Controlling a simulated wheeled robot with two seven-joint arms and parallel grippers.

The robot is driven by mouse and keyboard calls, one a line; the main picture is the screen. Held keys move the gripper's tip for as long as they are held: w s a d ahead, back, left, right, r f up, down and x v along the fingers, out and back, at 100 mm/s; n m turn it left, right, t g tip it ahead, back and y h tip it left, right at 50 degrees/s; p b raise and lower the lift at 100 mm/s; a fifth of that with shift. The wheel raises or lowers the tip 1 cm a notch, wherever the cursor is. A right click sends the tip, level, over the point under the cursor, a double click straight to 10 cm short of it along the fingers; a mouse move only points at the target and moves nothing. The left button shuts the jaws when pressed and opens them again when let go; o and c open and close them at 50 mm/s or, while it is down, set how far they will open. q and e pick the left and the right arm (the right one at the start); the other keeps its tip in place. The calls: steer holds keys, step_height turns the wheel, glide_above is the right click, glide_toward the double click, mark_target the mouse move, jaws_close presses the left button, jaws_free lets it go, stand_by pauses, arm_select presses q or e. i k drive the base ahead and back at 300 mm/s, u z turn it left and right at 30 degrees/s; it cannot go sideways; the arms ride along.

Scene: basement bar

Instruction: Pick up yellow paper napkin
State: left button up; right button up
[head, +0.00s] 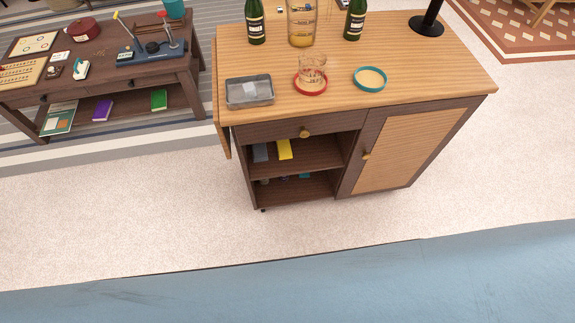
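A small yellow item (285,149), which looks like the yellow paper napkin, lies on the upper open shelf of a wooden bar cabinet (420,95). It sits under the drawer, close to the shelf's front edge. A dark grey flat item (260,152) lies just left of it. The back part of the yellow item is in shade under the drawer. Neither of my grippers is in view.
On the cabinet top stand a grey tray (250,103), a glass on a red coaster (311,90), a teal-rimmed coaster (370,78) and bottles (255,22). A low table (100,90) is at left. Carpet before the cabinet is clear; a blue surface (300,285) crosses the bottom.

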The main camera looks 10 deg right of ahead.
mark_target(283, 146)
steer(key=z, duration=0.05)
steer(key=k, duration=0.7)
steer(key=u, duration=0.85)
steer(key=i, duration=1.15)
steer(key=z, duration=0.7)
steer(key=i, duration=0.75)
steer(key=z, duration=0.7)
